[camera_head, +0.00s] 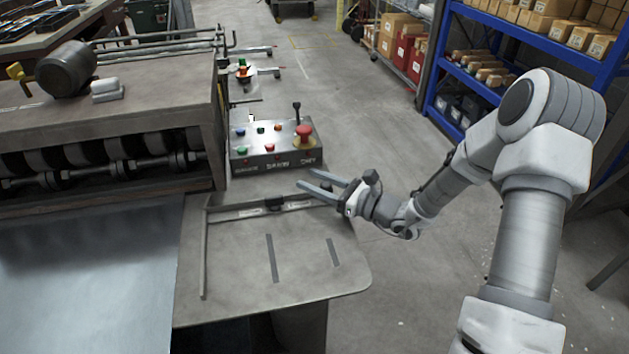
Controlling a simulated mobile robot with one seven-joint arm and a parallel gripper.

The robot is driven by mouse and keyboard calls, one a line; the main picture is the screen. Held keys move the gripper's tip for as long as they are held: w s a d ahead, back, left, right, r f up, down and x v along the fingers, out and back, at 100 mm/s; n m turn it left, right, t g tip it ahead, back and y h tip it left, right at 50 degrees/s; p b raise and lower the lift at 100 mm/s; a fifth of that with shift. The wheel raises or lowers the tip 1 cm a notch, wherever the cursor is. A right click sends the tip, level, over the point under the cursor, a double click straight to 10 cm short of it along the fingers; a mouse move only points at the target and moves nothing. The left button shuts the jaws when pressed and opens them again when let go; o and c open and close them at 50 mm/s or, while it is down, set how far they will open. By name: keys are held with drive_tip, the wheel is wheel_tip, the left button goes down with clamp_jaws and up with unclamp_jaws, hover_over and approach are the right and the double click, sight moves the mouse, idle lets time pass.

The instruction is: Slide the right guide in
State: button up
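The right guide (204,255) looks like a thin upright metal strip on the machine's side table (235,295). It stands apart from the right edge of the sheet metal (85,285). A rail with light label strips (240,212) runs right from its far end and carries a small black knob or clamp (273,204). My gripper (307,178) comes in from the right, over the table's far right part, beyond the rail's right end. Its two fingers are spread with nothing between them. The fingertips point left, toward the control box, and appear apart from the guide and knob.
The control box (275,147) with coloured buttons, a lever and a red emergency stop (304,131) stands just behind the rail. The machine's rollers (110,160) are at left. Two dark slots (272,258) mark the otherwise clear table. Blue shelving (540,40) stands behind my arm.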

clamp_jaws()
idle(1.0)
drive_tip(key=shift+a, duration=0.1)
